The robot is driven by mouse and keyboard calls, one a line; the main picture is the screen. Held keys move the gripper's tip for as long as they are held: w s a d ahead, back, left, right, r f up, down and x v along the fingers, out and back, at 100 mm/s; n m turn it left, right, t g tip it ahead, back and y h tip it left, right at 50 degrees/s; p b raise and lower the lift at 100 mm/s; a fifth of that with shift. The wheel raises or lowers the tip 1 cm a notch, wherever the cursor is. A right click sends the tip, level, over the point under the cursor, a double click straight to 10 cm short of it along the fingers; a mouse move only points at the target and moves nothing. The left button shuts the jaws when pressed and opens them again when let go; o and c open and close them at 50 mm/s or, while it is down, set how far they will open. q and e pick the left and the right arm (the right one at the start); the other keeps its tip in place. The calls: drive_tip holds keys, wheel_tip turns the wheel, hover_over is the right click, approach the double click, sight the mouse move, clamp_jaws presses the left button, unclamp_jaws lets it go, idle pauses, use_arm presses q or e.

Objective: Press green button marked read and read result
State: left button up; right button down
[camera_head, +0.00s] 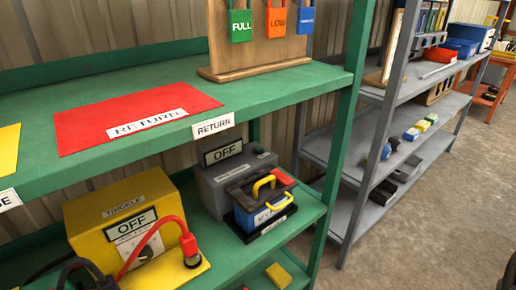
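A yellow box (122,212) labelled TRICKLE, with an OFF panel, stands on the lower green shelf. A red cable runs from it to a red clamp (188,246) in front. A grey box (212,180), also with an OFF panel, stands farther right. In front of it sits a blue and black battery (262,214) with a yellow handle and a red part on top. Neither of my grippers can be made out.
The upper green shelf (255,92) holds a red mat (95,115) labelled RETURN and a wooden board (255,30) with FULL and LOW tags. Grey shelving (390,110) with small items stands at the right.

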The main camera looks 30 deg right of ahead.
use_arm(q)
clamp_jaws()
idle(1.4)
